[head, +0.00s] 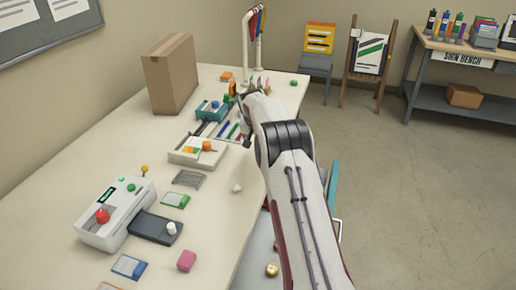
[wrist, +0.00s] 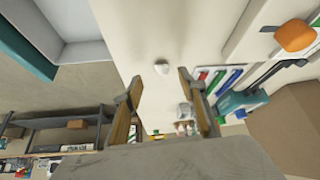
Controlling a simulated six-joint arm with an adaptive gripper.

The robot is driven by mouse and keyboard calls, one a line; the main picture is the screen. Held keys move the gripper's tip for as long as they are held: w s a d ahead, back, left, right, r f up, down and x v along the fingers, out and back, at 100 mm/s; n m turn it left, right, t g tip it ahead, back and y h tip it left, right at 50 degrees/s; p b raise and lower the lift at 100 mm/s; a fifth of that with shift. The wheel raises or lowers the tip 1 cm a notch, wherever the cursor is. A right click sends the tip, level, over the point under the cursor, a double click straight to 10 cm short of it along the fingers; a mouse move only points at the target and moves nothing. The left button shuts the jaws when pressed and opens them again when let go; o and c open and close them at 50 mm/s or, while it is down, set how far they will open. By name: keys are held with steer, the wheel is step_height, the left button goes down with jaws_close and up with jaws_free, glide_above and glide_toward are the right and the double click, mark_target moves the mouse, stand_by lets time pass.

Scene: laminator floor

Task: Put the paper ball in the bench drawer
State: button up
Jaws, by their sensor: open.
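The paper ball (head: 237,188) is a small white lump on the cream bench top, near its right edge. It also shows in the wrist view (wrist: 162,67), just beyond my fingertips and apart from them. My gripper (wrist: 160,86) is open and empty, with its two fingers spread over the bench. In the head view my arm hides most of it. The bench drawer (head: 334,187) has a teal front and sticks out past the bench's right side, partly behind my arm. In the wrist view the drawer (wrist: 28,42) is at upper left, pulled open, with a pale interior.
The bench holds a cardboard box (head: 171,75), a white device with a red knob (head: 102,216), a pink block (head: 187,261) and colored markers (head: 229,129). A sign bench (head: 470,60) stands at the back right. Bench top around the ball is clear.

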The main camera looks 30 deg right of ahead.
steer(key=shift+f, duration=0.1)
steer(key=shift+w+x, duration=0.3)
steer(key=shift+x, duration=2.1)
steer(key=c, duration=0.8)
